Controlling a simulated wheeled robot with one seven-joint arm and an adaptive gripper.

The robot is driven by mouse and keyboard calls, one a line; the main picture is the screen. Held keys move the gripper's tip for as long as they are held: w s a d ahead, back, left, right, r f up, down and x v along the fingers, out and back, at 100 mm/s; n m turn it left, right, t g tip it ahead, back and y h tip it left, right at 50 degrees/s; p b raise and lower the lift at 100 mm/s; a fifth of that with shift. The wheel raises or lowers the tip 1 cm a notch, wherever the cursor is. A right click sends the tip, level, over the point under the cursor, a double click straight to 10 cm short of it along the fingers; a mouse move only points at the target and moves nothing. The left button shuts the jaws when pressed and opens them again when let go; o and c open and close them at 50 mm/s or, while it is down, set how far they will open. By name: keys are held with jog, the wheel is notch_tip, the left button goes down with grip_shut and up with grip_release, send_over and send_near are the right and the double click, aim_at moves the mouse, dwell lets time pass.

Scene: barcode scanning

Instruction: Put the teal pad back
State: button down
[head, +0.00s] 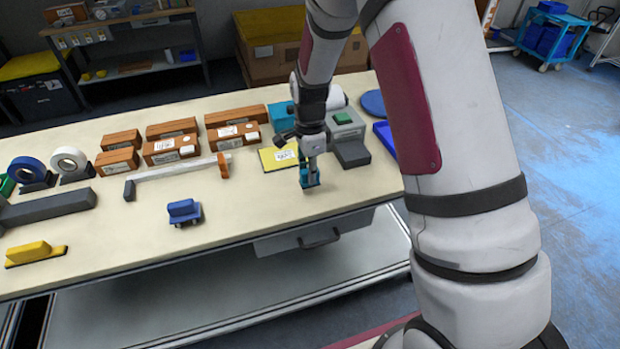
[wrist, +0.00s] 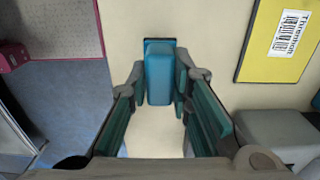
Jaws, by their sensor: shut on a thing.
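The teal pad (wrist: 159,76) is a small block with a rounded grip on a darker base. In the wrist view it sits between the fingers of my gripper (wrist: 160,88), which is shut on its grip. In the head view my gripper (head: 309,172) points down near the right front of the table (head: 255,205). The teal pad's lower part (head: 311,184) shows under the fingertips, at or just above the table top; I cannot tell which. The fingers hide part of the pad.
The table's front edge is close.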

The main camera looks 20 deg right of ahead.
jog(key=shift+w+d+f, duration=0.15)
jog(key=shift+w+f, duration=0.15)
jog(key=shift+f+p, duration=0.4)
jog(key=shift+f, duration=1.05)
jog(key=shift+f, duration=0.1)
jog(key=c, duration=1.5)
grip_release()
jog(key=shift+o, duration=0.2)
